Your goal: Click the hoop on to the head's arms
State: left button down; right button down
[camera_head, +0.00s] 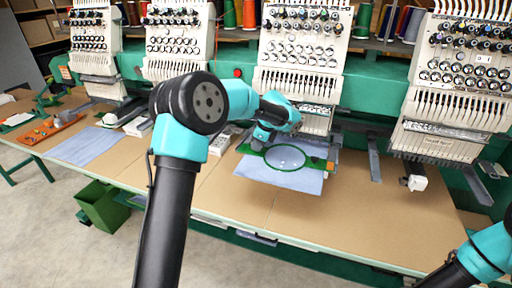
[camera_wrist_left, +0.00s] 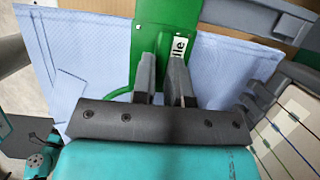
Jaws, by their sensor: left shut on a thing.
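The green hoop (camera_head: 304,163) holds light blue cloth (camera_head: 262,181) and lies roughly level below the third head (camera_head: 300,60) from the left. My left gripper (camera_head: 258,146) is shut on the green bracket at the hoop's left end. In the left wrist view, both fingers (camera_wrist_left: 163,62) close on that green bracket (camera_wrist_left: 165,18), beside a white label. A grey arm (camera_head: 333,158) of the head shows close to the hoop's right end; I cannot tell whether they touch. The other arm is hidden behind my gripper. My right gripper is out of view; only my right arm shows at lower right.
The tan table (camera_head: 335,222) is clear in front of the hoop. Other heads stand on both sides, with grey arms (camera_head: 374,160) reaching out. At left lie another blue cloth (camera_head: 85,146) and an orange tray (camera_head: 48,130). A green bin (camera_head: 103,206) stands below the table edge.

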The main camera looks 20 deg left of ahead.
pick_arm(q)
jog(key=shift+f, duration=0.2)
dwell(0.6)
jog(key=c, duration=1.1)
grip_release()
jog(key=shift+o, duration=0.2)
jog(key=shift+r, duration=1.5)
jog(key=shift+s+r, duration=0.1)
jog(key=shift+r, duration=0.25)
jog(key=s+d, duration=0.3)
jog(key=s, duration=0.4)
jog(key=s+d+r, duration=0.1)
jog(key=s+d, duration=0.2)
jog(key=s, duration=0.4)
jog(key=shift+s+d+r, duration=0.15)
jog(key=shift+s+d, duration=0.05)
jog(key=shift+d, duration=0.05)
